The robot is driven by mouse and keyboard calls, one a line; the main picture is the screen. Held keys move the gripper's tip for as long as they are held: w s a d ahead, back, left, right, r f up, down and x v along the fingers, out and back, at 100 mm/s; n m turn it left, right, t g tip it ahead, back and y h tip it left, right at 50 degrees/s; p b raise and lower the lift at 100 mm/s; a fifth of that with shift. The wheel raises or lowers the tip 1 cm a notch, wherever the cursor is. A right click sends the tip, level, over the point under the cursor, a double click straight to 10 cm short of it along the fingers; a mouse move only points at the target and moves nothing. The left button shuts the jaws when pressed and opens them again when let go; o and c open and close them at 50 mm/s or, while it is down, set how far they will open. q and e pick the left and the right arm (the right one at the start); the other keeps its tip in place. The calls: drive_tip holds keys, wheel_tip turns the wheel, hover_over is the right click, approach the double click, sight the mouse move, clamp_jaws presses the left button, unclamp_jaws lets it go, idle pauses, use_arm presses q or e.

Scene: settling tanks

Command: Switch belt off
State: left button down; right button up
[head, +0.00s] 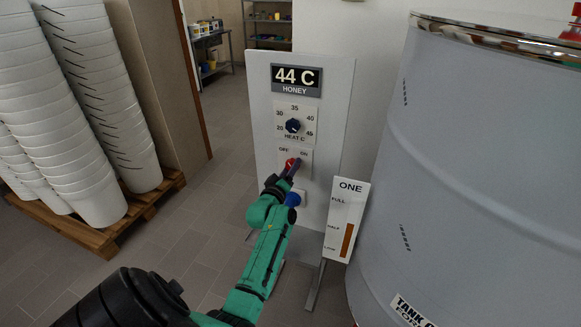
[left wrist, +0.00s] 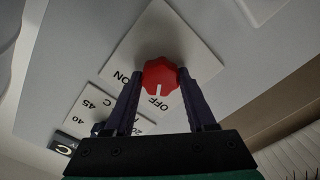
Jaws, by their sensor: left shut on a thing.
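A white panel (head: 323,95) stands upright with a display reading 44 C, HONEY. Below it is a dark heat dial (head: 293,126). Under that, a red knob (head: 291,164) sits on a plate marked OFF and ON. My left gripper (head: 288,174) is at the red knob. In the left wrist view the red knob (left wrist: 160,74) is between the two fingers, which are shut on it. Its white mark points toward the word OFF (left wrist: 158,103). My right gripper is not in view.
A blue round part (head: 292,199) is just below the red knob, partly behind my gripper. A level gauge marked ONE (head: 345,220) and a large grey tank (head: 470,160) stand at right. Stacked white buckets (head: 75,120) on a wooden pallet (head: 100,238) stand at left. Floor between is clear.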

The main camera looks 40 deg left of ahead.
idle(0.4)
use_arm(q)
drive_tip(key=shift+c, duration=1.1)
unclamp_jaws()
drive_tip(key=b+v, duration=0.1)
drive_tip(key=v, duration=1.3)
drive_tip(key=shift+s, duration=0.25)
drive_tip(key=shift+d+f, duration=0.1)
drive_tip(key=shift+d, duration=0.05)
